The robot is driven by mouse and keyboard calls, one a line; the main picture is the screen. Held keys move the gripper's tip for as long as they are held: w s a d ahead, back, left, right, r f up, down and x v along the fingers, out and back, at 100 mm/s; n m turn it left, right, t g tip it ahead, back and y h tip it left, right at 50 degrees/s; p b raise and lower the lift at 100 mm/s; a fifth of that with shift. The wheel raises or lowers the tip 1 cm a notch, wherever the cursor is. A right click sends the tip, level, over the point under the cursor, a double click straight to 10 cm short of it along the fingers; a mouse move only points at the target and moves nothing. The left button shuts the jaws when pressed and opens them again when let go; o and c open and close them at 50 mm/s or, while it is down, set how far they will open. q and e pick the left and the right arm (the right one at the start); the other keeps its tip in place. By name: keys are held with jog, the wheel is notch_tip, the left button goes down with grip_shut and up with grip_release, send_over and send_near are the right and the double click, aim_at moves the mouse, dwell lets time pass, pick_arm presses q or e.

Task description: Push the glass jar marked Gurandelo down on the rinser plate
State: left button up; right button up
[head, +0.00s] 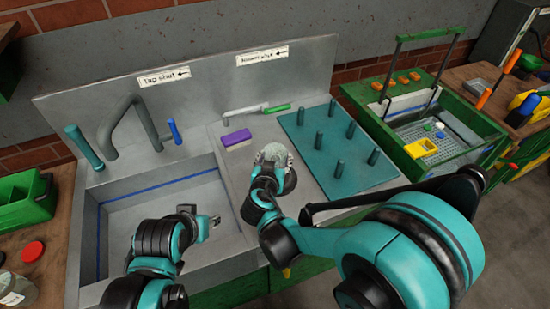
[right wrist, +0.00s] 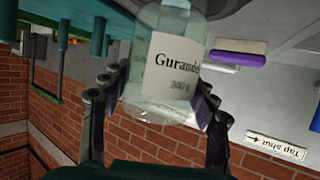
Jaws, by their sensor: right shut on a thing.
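The glass jar (head: 274,152) is clear and held mouth down. In the right wrist view, the jar's white label (right wrist: 173,67) reads "Gurande..." with a weight below; the end of the name is cut off by the curve. My right gripper (head: 270,164) is shut around the jar's sides, with fingers on both sides in the wrist view. The rinser plate (head: 289,181) shows as a dark round rim under the jar, mostly hidden; I cannot tell if they touch. My left gripper (head: 203,217) is open and empty over the sink.
A purple sponge-like block (head: 237,138) lies left of the jar, with a green-handled lever (head: 276,108) behind. A teal peg board (head: 318,170) stands right. The sink (head: 160,200), tap (head: 130,110), green rack (head: 420,165) and green bin (head: 25,198) are around.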

jog(key=shift+r+p, duration=2.65)
jog(key=shift+r, duration=0.85)
jog(key=shift+f, duration=0.1)
